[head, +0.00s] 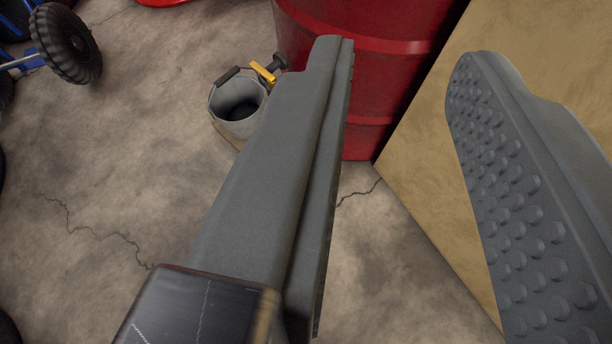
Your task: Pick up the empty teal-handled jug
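My gripper (405,55) is open, with its two grey fingers wide apart and nothing visible between them. The inner pad of the right finger has raised bumps. I see no teal-handled jug in the head view. The fingers and the dark block at the bottom hide part of the floor.
A red drum (395,68) stands behind the fingers, beside a tan panel (425,150) on the right. A grey pail (238,122) with a dark grip sits left of it, near a yellow-and-black fitting (263,73). A black wheel (68,42) is at upper left. Cracked floor at left is mostly clear.

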